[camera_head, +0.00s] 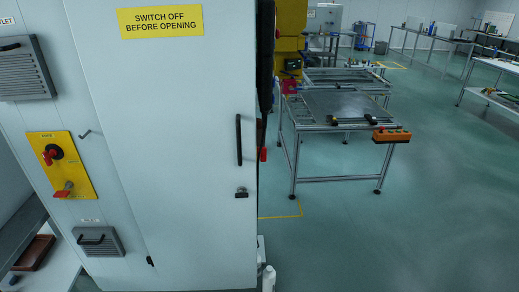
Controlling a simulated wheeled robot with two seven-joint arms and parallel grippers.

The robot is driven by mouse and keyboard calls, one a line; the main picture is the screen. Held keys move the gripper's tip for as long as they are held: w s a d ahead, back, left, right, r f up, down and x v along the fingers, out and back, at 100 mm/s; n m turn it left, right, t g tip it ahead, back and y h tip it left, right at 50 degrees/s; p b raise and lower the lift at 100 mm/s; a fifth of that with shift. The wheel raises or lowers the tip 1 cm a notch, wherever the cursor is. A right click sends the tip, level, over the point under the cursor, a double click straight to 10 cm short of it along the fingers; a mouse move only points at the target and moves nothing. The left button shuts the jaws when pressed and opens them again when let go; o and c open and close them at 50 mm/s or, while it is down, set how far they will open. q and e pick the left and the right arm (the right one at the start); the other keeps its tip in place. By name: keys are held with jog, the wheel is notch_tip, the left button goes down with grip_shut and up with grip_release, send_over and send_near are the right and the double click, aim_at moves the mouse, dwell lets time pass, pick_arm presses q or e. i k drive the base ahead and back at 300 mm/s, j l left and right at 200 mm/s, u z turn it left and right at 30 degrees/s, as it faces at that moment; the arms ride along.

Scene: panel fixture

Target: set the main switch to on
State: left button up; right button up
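A yellow plate (62,165) is fixed to the light grey cabinet at the left of the head view. On its upper part sits a red rotary handle (48,157) on a round black base. Lower on the plate is a second red handle (64,190), which sticks out. The lettering on the plate is too small to read, so I cannot tell which handle is the main switch or its setting. Neither of my grippers can be made out in this view.
The cabinet door (175,130) is closed and has a black handle (239,140). A yellow sign (161,21) reads "SWITCH OFF BEFORE OPENING". Vents (25,75) project left. A metal-framed table (335,105) with an orange control box (391,135) stands right; the floor there is open.

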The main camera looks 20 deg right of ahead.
aim_at(263, 158)
jog(key=l, duration=0.55)
jog(key=k+l, duration=0.1)
jog(key=l, duration=0.95)
jog(key=k+u, duration=0.05)
